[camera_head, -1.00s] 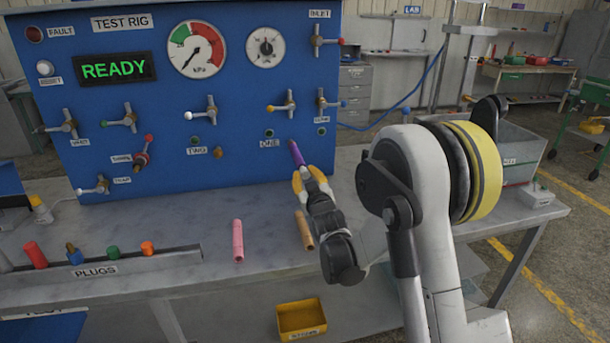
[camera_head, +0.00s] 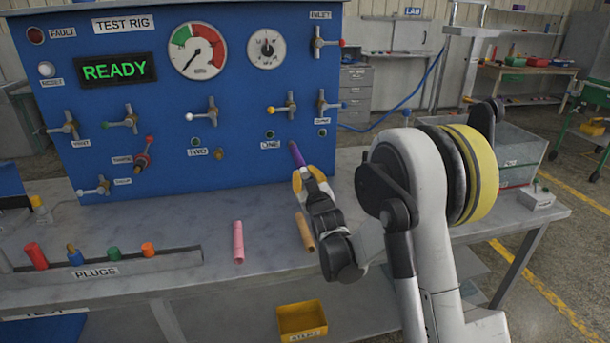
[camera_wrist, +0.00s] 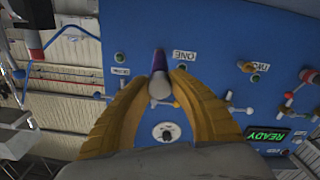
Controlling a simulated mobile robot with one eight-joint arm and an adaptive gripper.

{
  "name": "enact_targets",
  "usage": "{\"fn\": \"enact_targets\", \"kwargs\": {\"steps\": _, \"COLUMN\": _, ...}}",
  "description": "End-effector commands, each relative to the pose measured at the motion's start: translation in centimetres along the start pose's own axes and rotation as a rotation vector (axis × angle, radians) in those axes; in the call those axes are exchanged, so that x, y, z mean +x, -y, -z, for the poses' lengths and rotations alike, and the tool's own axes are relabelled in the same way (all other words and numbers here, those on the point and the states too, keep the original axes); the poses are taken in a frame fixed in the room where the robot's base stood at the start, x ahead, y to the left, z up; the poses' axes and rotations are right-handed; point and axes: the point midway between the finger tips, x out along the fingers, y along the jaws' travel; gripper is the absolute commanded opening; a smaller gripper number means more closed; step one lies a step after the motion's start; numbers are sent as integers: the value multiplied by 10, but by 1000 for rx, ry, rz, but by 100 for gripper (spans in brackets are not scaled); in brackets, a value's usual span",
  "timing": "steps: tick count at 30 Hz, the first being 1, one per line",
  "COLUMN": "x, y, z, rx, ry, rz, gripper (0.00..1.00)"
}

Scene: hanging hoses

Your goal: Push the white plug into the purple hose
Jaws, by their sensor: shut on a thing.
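The purple hose (camera_head: 297,154) sticks out beyond my fingertips, slanting up toward the blue panel below the ONE label. It also shows in the wrist view (camera_wrist: 159,60), just past the fingertips. My gripper (camera_head: 309,180) has yellow fingers and is shut on the white plug (camera_wrist: 160,88), which sits between them in the wrist view (camera_wrist: 161,80). The plug's far end meets the near end of the purple hose; how deep it sits inside cannot be told.
A pink hose (camera_head: 238,241) and a tan hose (camera_head: 304,232) lie on the grey bench (camera_head: 200,222), the tan one close beside my arm. A plug rack (camera_head: 150,265) stands at the front left. The blue panel (camera_head: 240,95) with valve handles rises behind.

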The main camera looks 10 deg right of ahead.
Motion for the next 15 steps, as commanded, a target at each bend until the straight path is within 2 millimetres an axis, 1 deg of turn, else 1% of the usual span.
{"fn": "enact_targets", "kwargs": {"steps": 15, "x": 9, "y": 0, "z": 0, "rx": 0, "ry": 0, "rz": 0, "gripper": 0}}
